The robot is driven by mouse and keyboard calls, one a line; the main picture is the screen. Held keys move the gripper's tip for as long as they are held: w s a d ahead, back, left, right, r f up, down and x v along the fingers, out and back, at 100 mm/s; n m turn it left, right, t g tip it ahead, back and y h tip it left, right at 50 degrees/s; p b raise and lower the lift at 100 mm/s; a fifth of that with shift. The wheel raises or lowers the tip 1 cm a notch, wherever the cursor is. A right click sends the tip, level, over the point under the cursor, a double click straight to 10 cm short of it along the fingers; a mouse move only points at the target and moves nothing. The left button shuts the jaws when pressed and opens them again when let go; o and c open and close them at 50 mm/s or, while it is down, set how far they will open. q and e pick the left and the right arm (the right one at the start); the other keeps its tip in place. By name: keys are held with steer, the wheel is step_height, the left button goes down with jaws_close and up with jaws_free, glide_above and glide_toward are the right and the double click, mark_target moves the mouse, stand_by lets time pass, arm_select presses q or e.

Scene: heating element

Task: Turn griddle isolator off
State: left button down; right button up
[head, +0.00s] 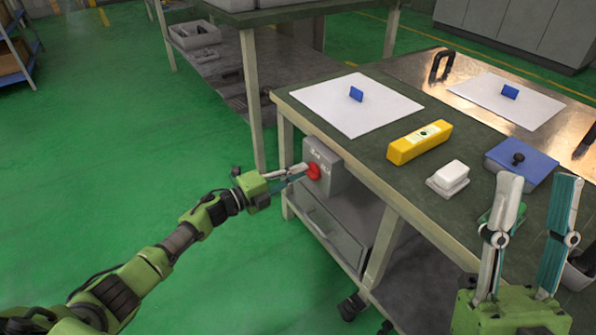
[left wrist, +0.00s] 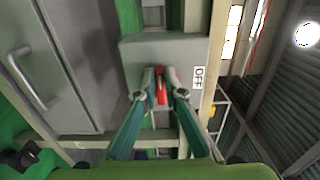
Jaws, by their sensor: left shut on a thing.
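The griddle isolator is a grey box (head: 324,160) fixed to the side of the workbench, with a red rotary handle (head: 314,172) on its face. In the left wrist view the box (left wrist: 140,50) fills the middle, and an OFF label (left wrist: 198,77) shows beside the handle. My left gripper (head: 308,172) reaches the handle. In the left wrist view its fingers (left wrist: 160,85) are shut on the red handle (left wrist: 161,92), one on each side. The handle's ends are partly hidden by the fingers. My right gripper (head: 535,190) is open and empty above the bench's near right part.
The workbench (head: 370,160) holds a white sheet (head: 340,110) with a blue piece, a yellow device (head: 419,142), a white block (head: 449,176) and a blue box (head: 521,160). A drawer (head: 325,225) hangs below the isolator. Green floor lies open at left.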

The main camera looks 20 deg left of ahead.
arm_select(q)
steer(key=c, duration=2.1)
jaws_free()
steer(key=shift+c, duration=0.2)
steer(key=shift+a, duration=0.1)
steer(key=v, duration=1.2)
